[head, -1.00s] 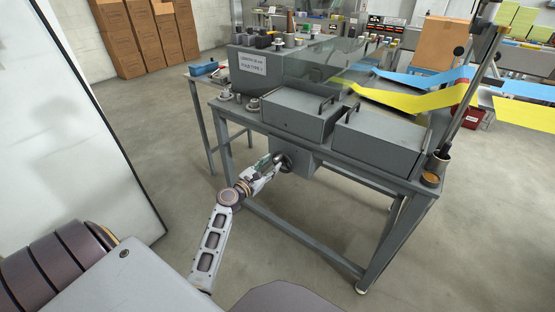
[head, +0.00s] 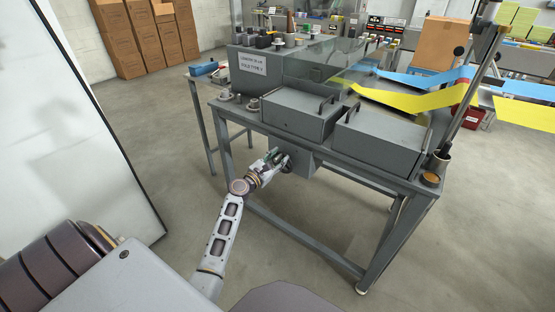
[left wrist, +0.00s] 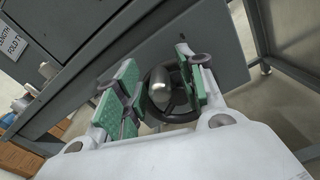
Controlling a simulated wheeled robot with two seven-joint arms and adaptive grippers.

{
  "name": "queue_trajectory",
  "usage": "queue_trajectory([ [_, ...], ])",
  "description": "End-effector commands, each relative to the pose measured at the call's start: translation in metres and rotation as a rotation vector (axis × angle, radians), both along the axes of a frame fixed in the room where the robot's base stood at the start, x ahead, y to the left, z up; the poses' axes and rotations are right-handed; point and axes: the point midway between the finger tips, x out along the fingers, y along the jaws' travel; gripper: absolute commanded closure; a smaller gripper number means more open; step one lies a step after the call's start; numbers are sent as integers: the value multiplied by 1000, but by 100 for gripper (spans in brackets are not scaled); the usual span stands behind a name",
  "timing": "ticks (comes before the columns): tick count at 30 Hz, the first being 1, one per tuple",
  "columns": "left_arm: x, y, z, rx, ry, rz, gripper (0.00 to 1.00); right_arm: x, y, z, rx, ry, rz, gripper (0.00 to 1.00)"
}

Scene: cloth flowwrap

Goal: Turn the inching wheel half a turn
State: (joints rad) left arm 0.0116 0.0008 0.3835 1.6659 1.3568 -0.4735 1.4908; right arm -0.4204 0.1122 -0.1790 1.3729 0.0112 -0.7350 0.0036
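The inching wheel is a dark handwheel (left wrist: 181,112) with a rounded grey-black knob (left wrist: 159,92), on a grey box under the machine table. In the head view the wheel (head: 287,168) is partly hidden by my left gripper (head: 277,160). In the left wrist view my left gripper (left wrist: 158,88) has its green-padded fingers apart, one on each side of the knob. Gaps show beside the knob, and I see no clear contact. The lower part of the wheel is hidden behind my gripper body. My right gripper is not in view.
The grey machine table (head: 340,160) stands over the wheel, with its legs and a low crossbar (head: 305,240) nearby. Grey covers (head: 378,140) sit on top. A white panel (head: 70,110) stands at the left. Floor between panel and table is clear.

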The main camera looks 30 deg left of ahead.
Motion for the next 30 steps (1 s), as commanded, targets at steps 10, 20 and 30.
queue_trajectory([
  [10,0,0,0,0,0,0,98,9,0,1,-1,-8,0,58],
  [20,0,0,0,8,-2,0,100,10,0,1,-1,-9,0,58],
  [30,-1,-5,0,109,-11,0,100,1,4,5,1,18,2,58],
])
